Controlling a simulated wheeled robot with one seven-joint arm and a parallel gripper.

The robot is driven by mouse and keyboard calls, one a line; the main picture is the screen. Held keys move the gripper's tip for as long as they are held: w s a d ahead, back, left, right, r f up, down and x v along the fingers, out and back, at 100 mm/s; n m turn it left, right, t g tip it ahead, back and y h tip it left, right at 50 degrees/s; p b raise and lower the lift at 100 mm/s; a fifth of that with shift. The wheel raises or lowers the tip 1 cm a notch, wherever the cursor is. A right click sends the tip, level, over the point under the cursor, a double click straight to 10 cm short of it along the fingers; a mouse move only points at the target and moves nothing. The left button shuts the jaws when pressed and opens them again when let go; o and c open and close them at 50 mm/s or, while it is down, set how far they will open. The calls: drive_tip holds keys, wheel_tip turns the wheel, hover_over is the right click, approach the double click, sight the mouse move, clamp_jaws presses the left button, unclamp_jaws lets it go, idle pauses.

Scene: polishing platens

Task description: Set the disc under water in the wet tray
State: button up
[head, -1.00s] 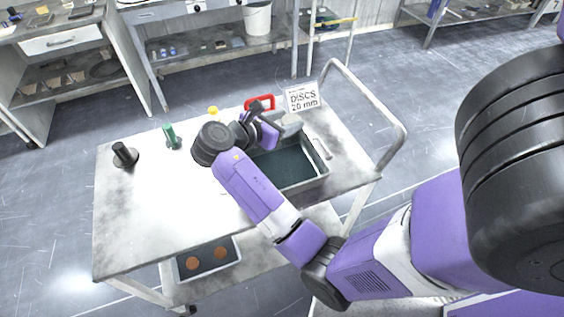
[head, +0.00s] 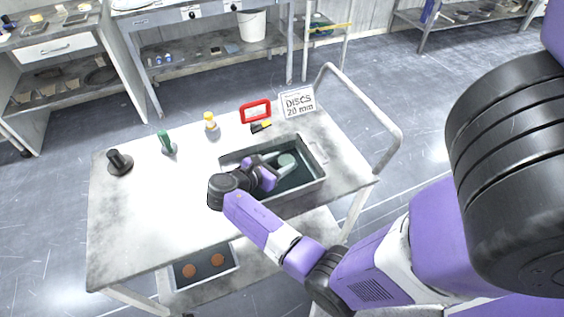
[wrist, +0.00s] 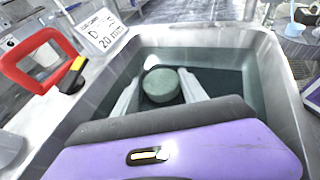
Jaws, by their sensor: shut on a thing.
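The disc (head: 287,161) is a round, grey-green piece. In the wrist view the disc (wrist: 162,87) sits between the two pale fingers of my gripper (wrist: 160,80), which is shut on it. The wet tray (head: 318,184) is a grey rectangular basin with dark water in it, set in the cart top. My gripper (head: 279,163) reaches inside the tray's outline, with the disc towards its back right part. The tray's rim (wrist: 266,60) surrounds both in the wrist view. I cannot tell whether the disc is under the water surface or touches the floor.
A red frame (head: 256,111), a black-and-yellow piece (head: 261,127) and a "DISCS 20 mm" sign (head: 298,101) stand behind the tray. A yellow-capped bottle (head: 211,125), a green-handled tool (head: 166,143) and a black knob (head: 119,161) stand to the left. The cart's left front is clear.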

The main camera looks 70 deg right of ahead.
drive_tip(key=o, duration=1.5)
drive_tip(key=shift+c, duration=0.2)
drive_tip(key=b+v, duration=0.1)
drive_tip(key=v, duration=1.1)
